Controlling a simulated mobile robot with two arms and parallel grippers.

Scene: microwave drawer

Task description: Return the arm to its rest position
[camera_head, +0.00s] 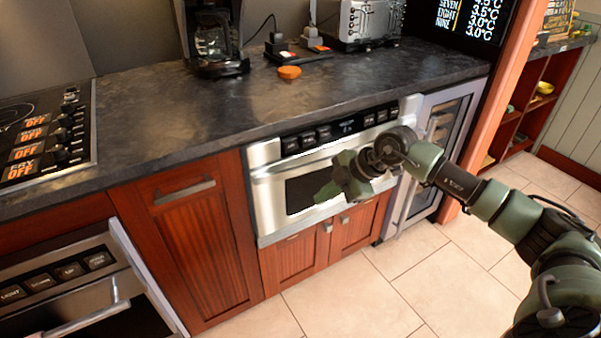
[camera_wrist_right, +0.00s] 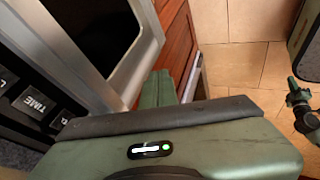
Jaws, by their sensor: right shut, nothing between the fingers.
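The steel microwave drawer (camera_head: 268,195) is set under the dark counter, with a bar handle (camera_head: 290,163) across its front. It looks flush with the cabinets. My right arm reaches in from the right in the head view. My right gripper (camera_head: 333,188) is green, shut and empty in front of the drawer's dark window, hiding part of it. In the right wrist view, its shut fingers (camera_wrist_right: 166,92) show beside the drawer's steel frame (camera_wrist_right: 146,40) and its buttons. I cannot tell whether the gripper touches the drawer front. My left gripper is not in view.
A coffee machine (camera_head: 212,40) and a toaster (camera_head: 365,20) stand on the counter (camera_head: 180,105). A stove (camera_head: 45,135) is at left, an oven (camera_head: 90,290) below. The tiled floor (camera_head: 350,295) is clear.

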